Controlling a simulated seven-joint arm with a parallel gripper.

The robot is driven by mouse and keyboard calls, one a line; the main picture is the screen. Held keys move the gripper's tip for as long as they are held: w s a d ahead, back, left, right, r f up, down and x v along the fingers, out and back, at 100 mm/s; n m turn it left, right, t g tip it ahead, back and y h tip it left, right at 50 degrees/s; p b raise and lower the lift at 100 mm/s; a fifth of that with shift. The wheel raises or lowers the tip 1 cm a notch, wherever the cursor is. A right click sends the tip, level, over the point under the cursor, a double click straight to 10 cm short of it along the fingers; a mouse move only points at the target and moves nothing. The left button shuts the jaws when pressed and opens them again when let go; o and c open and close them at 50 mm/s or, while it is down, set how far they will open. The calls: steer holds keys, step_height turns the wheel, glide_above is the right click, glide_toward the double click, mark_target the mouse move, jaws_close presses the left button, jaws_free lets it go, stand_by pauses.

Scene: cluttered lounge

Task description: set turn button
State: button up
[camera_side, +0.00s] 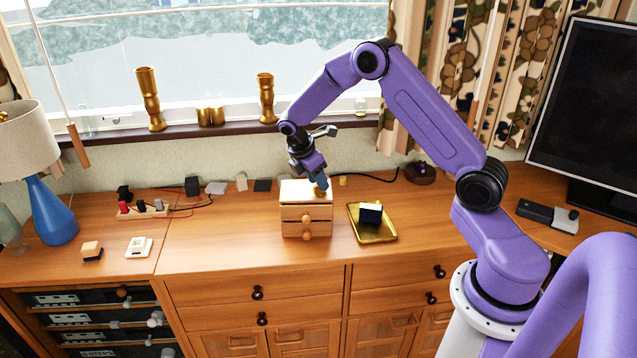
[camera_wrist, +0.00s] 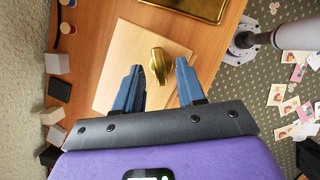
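A gold turn button (camera_wrist: 157,66) stands on the top face of a small wooden drawer box (camera_wrist: 122,62). In the side view the box (camera_side: 291,189) sits on the wooden cabinet, with two round knobs on its front. My gripper (camera_wrist: 159,64) points down over the box top. Its two blue fingers are apart, one on each side of the button, with gaps visible in the wrist view. Whether the fingertips have come down level with the button is unclear. In the side view my gripper (camera_side: 320,184) largely hides the button.
A gold tray (camera_side: 379,237) with a dark block (camera_side: 371,213) stands right of the box. A board with switches and red wires (camera_side: 143,210), a white switch (camera_side: 139,247) and a blue lamp (camera_side: 49,215) are at left. Small blocks line the wall behind.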

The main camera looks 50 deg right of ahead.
steer(key=shift+x, duration=0.85)
jaws_close()
steer(key=shift+f+m, duration=0.1)
steer(key=shift+m, duration=0.2)
steer(key=shift+m+g, duration=0.5)
steer(key=shift+m, duration=0.4)
steer(key=shift+w+d+m+g+y, duration=0.1)
steer(key=shift+m+g+y, duration=0.25)
steer(key=shift+m, duration=0.7)
steer(key=shift+m+g+y, duration=0.35)
steer(key=shift+m, duration=0.7)
